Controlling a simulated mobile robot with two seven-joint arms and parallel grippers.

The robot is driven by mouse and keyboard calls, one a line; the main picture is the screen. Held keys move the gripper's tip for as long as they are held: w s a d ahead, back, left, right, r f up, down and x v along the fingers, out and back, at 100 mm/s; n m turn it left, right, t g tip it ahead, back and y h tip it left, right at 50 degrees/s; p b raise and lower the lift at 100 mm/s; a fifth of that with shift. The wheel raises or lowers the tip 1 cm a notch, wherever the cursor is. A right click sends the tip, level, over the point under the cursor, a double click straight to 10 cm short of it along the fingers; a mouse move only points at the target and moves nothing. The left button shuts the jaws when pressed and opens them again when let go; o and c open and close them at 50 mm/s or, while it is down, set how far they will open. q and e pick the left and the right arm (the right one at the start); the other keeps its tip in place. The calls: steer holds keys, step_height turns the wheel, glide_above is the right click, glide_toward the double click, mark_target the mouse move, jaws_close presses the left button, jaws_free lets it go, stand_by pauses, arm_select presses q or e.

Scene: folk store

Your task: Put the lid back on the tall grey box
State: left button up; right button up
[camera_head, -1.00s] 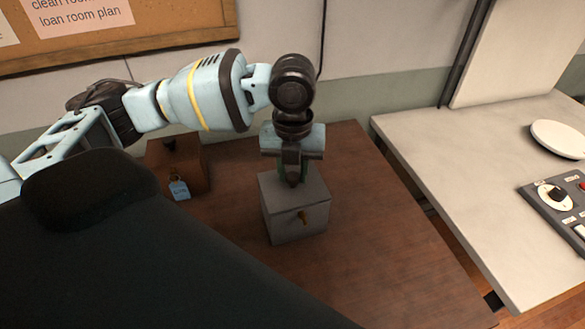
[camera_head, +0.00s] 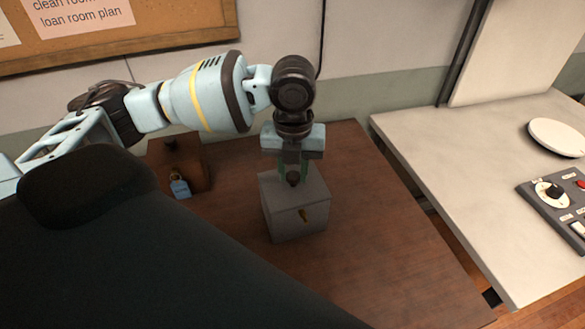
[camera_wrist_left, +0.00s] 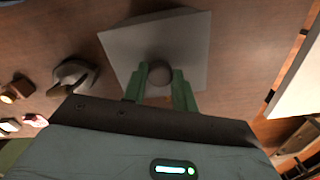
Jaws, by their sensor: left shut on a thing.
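The tall grey box (camera_head: 297,222) stands upright on the brown table, with a small brass-coloured fitting on its front. A flat grey lid (camera_wrist_left: 190,40) with a dark round knob (camera_wrist_left: 160,73) shows in the left wrist view. In the head view the lid appears to lie on top of the box, but I cannot tell whether it is fully seated. My left gripper (camera_head: 293,178) points down over the box, its green fingers shut on the lid's knob; the fingers also show in the left wrist view (camera_wrist_left: 160,85). My right gripper is not in view.
A brown box (camera_head: 196,162) with a blue padlock (camera_head: 180,187) stands left of the grey box. The brown table (camera_head: 385,245) is clear to the right. A pale counter (camera_head: 450,150) beyond holds a white plate (camera_head: 557,138) and a control panel (camera_head: 558,198).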

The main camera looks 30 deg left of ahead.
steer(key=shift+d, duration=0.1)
arm_select(q)
steer(key=o, duration=1.5)
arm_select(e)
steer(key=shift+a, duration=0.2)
arm_select(q)
steer(key=shift+r+p, duration=0.6)
steer(key=shift+r, duration=2.9)
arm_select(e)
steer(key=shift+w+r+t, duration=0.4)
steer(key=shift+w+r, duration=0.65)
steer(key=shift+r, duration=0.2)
